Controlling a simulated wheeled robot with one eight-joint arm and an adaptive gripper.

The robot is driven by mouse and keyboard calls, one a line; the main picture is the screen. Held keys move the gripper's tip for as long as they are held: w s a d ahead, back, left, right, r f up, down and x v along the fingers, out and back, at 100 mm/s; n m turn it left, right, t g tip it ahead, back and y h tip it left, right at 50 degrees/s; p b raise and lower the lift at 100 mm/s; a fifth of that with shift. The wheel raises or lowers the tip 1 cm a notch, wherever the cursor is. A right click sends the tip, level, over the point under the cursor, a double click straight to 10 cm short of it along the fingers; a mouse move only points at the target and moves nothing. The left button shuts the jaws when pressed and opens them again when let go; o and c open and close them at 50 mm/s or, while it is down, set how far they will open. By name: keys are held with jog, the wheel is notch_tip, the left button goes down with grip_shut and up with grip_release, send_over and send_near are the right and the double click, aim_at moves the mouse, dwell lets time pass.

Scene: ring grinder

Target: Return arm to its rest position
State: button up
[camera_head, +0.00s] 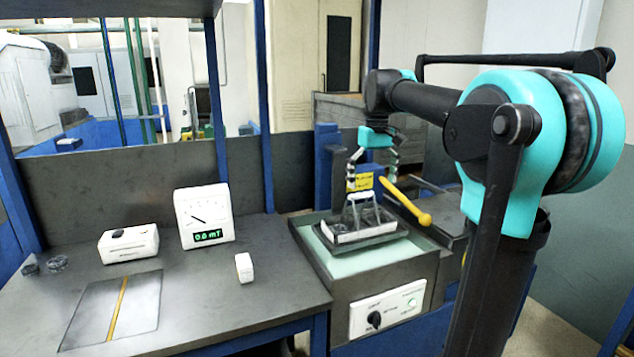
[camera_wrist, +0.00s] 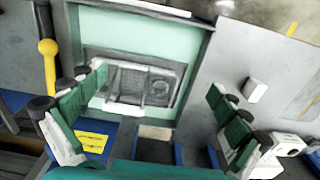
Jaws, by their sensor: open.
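My gripper (camera_head: 372,172) hangs from my teal and black arm above the right-hand machine (camera_head: 346,275) in the head view. Its two fingers point down and are spread apart. In the wrist view, my gripper (camera_wrist: 157,86) shows its green-padded fingers at left and right with a wide gap. Nothing is held between them. Below the gap is a dark rectangular fixture (camera_wrist: 135,82) with a light frame on the machine's green top. The same fixture (camera_head: 365,236) shows in the head view, just below the fingers. I cannot tell the exact height between them.
A yellow-knobbed lever (camera_head: 405,201) rises close beside my gripper, right in the head view. A blue column (camera_head: 322,160) stands behind. On the workbench (camera_head: 215,300) are a meter (camera_head: 206,216), a white box (camera_head: 128,243) and a small white block (camera_head: 244,267).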

jog(key=s+d+f+m+t, duration=0.2)
jog(key=s+f, duration=0.9)
jog(key=f, duration=0.4)
jog(key=s+d+f+m+t, duration=0.1)
jog(key=s+f+m+t, duration=0.1)
jog(key=s+f, duration=0.9)
notch_tip(320, 180, down, 6)
jog(key=shift+d+r, duration=0.25)
jog(key=shift+d, duration=0.15)
